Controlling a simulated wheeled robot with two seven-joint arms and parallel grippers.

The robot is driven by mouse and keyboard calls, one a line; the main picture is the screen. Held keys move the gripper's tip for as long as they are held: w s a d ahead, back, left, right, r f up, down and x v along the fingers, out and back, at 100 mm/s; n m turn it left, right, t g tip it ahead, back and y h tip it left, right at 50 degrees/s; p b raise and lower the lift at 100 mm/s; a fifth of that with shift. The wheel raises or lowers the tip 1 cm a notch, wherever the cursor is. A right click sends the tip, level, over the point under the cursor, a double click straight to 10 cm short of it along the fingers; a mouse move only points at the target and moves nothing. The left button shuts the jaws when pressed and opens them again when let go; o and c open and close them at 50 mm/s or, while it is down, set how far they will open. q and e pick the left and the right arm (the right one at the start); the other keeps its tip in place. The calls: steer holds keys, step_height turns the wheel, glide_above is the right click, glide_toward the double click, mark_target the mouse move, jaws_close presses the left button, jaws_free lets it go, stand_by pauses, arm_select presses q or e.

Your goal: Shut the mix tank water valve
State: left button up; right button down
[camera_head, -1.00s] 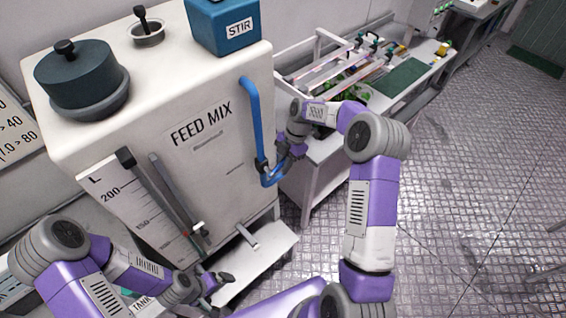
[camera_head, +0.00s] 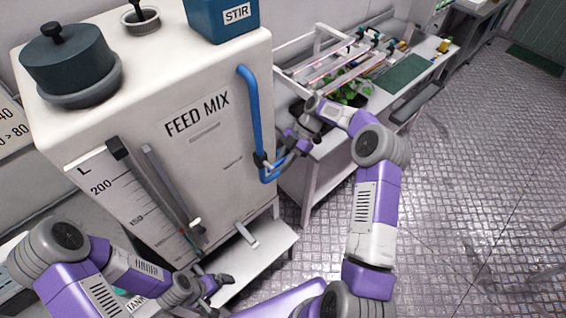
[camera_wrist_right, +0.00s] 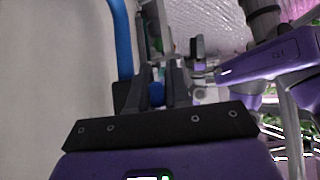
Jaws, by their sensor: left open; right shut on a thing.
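The white FEED MIX tank (camera_head: 215,155) stands at the left, with a blue water pipe (camera_head: 253,110) down its right face. A dark valve (camera_head: 262,163) sits low on this pipe. My right gripper (camera_head: 277,168) is at the valve from the right, shut on its handle, which the fingers mostly hide. In the right wrist view, the fingers close around a small blue part (camera_wrist_right: 157,95), beside the blue pipe (camera_wrist_right: 122,40). My left gripper (camera_head: 217,287) is open and empty, low in front of the tank.
A level gauge (camera_head: 118,205) and a rod with a white marker (camera_head: 195,222) are on the tank front. A low white shelf (camera_head: 265,255) lies below the tank. A bench (camera_head: 330,145) with plants stands behind my right arm. The floor at right is clear.

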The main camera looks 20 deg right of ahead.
steer(key=c, duration=1.2)
jaws_free()
steer(key=shift+o, duration=0.2)
steer(key=v, duration=0.7)
steer(key=shift+d+r, duration=0.2)
steer(key=shift+r, duration=0.05)
steer(key=shift+w, duration=0.1)
